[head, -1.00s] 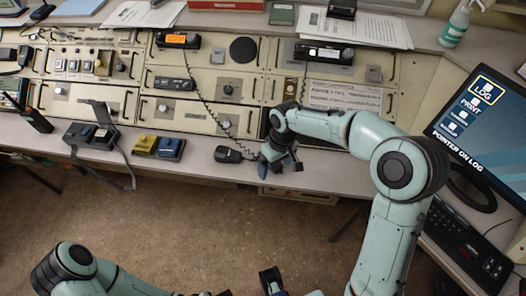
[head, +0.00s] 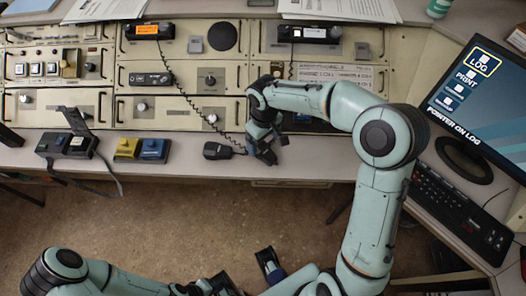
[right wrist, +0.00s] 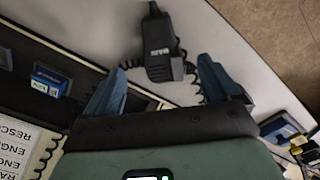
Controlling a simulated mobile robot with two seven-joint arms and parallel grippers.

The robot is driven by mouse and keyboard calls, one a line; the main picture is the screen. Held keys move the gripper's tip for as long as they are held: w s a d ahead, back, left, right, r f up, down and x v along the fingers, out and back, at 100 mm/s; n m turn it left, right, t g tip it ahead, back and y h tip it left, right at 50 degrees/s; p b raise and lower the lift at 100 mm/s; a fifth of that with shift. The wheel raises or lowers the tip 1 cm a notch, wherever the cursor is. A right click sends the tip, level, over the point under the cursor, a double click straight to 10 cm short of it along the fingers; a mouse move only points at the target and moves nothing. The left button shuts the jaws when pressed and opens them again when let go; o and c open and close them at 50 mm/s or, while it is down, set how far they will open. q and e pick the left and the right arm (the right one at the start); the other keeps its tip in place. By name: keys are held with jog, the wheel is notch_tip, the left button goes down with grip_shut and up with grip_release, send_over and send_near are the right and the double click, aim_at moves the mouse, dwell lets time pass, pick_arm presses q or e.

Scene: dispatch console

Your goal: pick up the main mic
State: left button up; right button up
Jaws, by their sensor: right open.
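The main mic (head: 217,151) is a black hand mic with a coiled cord, lying on the bare desk ledge in front of the console panels. In the right wrist view the mic (right wrist: 162,48), with a small white label, lies ahead of the gap between my blue fingers. My right gripper (head: 266,152) is open, just right of the mic and apart from it in the head view; the gap also shows in the right wrist view (right wrist: 160,84). My left gripper (head: 272,264) seems to be at the bottom edge, its jaws unclear.
The mic's coiled cord (head: 190,100) runs up the panels. A monitor (head: 480,105) and keyboard (head: 460,210) stand at right.

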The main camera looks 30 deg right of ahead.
aim_at(261, 147)
jog(key=f, duration=0.3)
jog(key=w+f, duration=0.1)
jog(key=f, duration=0.1)
jog(key=shift+a+f, duration=0.1)
jog(key=shift+a, duration=0.2)
jog(key=shift+c, duration=0.3)
jog(key=c, duration=1.2)
